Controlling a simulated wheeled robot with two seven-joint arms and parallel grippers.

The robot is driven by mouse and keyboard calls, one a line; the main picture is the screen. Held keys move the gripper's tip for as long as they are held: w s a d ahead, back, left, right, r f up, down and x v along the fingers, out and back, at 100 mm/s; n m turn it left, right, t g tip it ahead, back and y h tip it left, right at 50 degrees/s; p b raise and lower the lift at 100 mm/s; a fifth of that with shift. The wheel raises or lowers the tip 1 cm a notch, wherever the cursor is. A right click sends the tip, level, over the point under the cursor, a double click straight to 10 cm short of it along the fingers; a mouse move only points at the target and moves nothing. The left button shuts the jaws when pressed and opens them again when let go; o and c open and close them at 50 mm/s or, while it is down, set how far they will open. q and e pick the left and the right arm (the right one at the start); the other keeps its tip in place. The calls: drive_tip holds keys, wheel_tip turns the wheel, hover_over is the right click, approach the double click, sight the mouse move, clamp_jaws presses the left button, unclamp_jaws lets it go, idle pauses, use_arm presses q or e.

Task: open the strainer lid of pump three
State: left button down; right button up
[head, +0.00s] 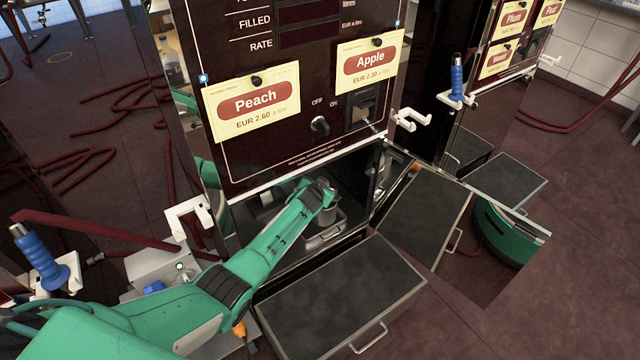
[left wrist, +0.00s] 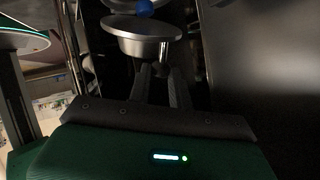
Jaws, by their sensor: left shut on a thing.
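My left arm reaches into the dark open compartment under the pump panel with the Peach and Apple cards. My left gripper (head: 331,192) is at a grey metal cylinder (head: 325,214) in there, which looks like the strainer. In the left wrist view, my left gripper's two dark fingers (left wrist: 161,76) are shut on a small dark knob or handle just below a round metal rim. This round metal part (left wrist: 146,42) seems to be the strainer lid. Another metal rim with a blue knob (left wrist: 144,7) shows behind it. I cannot tell how far the lid is raised. My right gripper is not in view.
White hooks (head: 188,217) stick out beside the panel (head: 275,150). A blue-gripped nozzle (head: 40,262) and red hose are at left.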

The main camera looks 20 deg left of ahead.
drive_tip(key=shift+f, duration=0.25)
use_arm(q)
drive_tip(key=c, duration=1.3)
unclamp_jaws()
drive_tip(key=shift+o, duration=0.2)
drive_tip(key=shift+s+r, duration=0.1)
drive_tip(key=p+v, duration=0.3)
drive_tip(key=v, duration=1)
drive_tip(key=shift+s+p, duration=0.2)
drive_tip(key=shift+p, duration=0.2)
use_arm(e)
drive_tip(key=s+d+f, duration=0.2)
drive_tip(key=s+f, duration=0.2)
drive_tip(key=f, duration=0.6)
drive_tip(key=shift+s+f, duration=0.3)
use_arm(q)
drive_tip(key=shift+r, duration=0.1)
drive_tip(key=shift+c, duration=0.2)
